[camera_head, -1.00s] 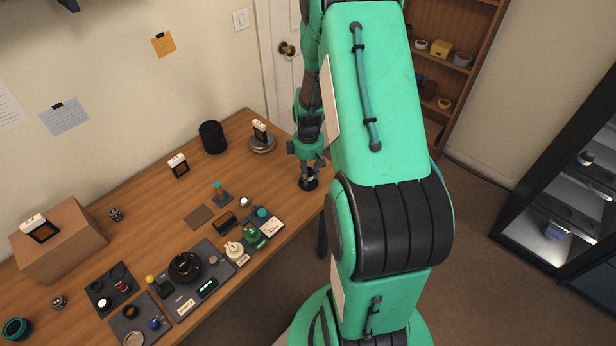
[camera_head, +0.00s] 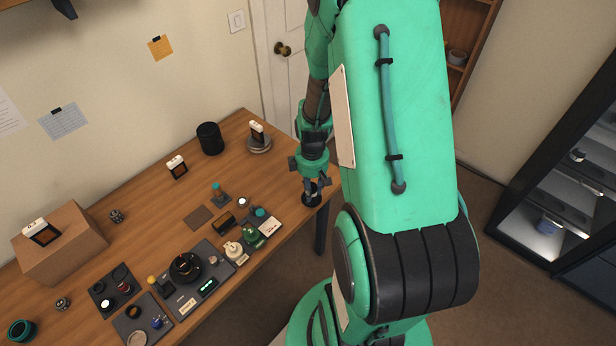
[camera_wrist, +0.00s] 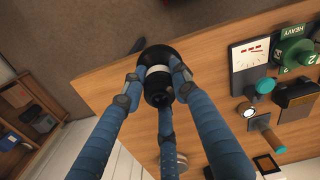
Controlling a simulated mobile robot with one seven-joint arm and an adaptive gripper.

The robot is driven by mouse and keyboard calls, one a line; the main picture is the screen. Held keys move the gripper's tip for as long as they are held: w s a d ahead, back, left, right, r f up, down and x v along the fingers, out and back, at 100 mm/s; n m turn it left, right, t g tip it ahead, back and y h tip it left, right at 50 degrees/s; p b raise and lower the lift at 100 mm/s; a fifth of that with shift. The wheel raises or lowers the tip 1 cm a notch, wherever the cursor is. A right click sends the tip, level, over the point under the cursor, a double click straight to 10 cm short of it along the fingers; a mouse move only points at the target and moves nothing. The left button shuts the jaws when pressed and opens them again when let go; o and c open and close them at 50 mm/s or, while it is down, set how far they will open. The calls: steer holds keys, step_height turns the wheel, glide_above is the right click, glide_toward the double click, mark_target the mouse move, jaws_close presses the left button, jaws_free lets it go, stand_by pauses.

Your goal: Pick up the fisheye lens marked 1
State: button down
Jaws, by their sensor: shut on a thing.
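My gripper (camera_wrist: 156,84) is shut on a dark, round lens with a pale band (camera_wrist: 157,56), its fingers closed around the lens's sides. In the head view my gripper (camera_head: 311,186) points down at the table's right end, with the dark lens (camera_head: 312,199) at its tips. I cannot read a mark on the lens, so I cannot tell whether it is the one marked 1. I also cannot tell whether it touches the table (camera_head: 170,222) or hangs just above it.
A meter with a white face (camera_wrist: 250,62) and a green weight marked HEAVY (camera_wrist: 293,48) stand near the gripper. A cardboard box (camera_head: 62,250), a black cylinder (camera_head: 210,138) and several trays share the table. The table's edge runs close beside the held lens.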

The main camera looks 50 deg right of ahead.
mark_target(315, 202)
steer(key=shift+s+a+r+p, duration=0.15)
steer(key=shift+s+a, duration=0.7)
steer(key=shift+s, duration=0.25)
steer(key=shift+s+a+r+p, duration=0.15)
steer(key=shift+s+a, duration=0.65)
steer(key=shift+s, duration=0.3)
